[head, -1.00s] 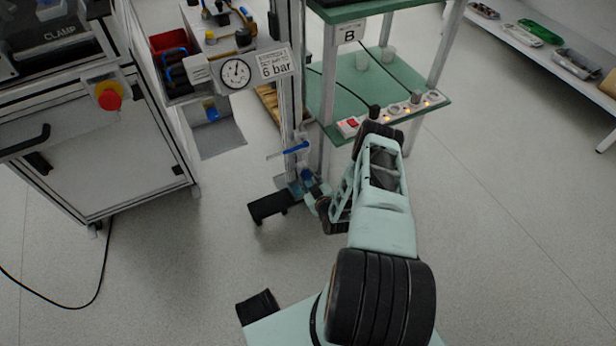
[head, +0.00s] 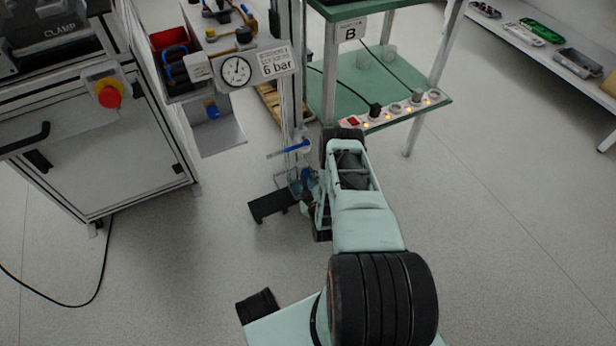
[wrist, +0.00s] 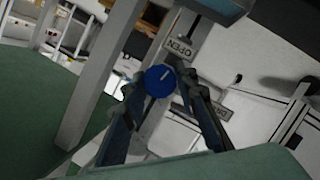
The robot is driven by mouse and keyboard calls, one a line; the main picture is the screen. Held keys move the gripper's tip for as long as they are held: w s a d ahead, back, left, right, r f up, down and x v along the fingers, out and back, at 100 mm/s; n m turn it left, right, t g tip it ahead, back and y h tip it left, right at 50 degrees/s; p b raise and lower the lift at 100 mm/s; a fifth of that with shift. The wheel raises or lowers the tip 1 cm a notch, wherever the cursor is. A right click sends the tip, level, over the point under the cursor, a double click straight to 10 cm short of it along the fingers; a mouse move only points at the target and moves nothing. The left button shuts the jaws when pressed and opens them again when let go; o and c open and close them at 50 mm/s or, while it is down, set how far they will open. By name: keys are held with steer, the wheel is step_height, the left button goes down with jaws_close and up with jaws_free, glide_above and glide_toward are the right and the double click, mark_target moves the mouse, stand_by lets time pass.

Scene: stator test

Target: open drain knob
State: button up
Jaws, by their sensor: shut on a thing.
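A round blue knob (wrist: 160,81) with a white line mark sits between my gripper's fingertips in the wrist view. My gripper (wrist: 162,84) is shut on it, one finger at each side. The mark tilts a little up to the right. A label reading OPEN (wrist: 180,47), upside down in this view, is just above the knob. In the head view my gripper (head: 304,187) is low at the metal post (head: 291,90); the knob cannot be made out clearly there.
A blue lever (head: 289,149) sticks out from the post above my gripper. A black box-like part (head: 271,207) is to its left. A green-shelved rack (head: 410,112) with a power strip is close at right. A pressure gauge (head: 236,71) is higher up. Open floor lies at right.

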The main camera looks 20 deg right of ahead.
steer(key=shift+w+r, duration=0.1)
steer(key=o, duration=1.1)
steer(key=shift+o, duration=0.2)
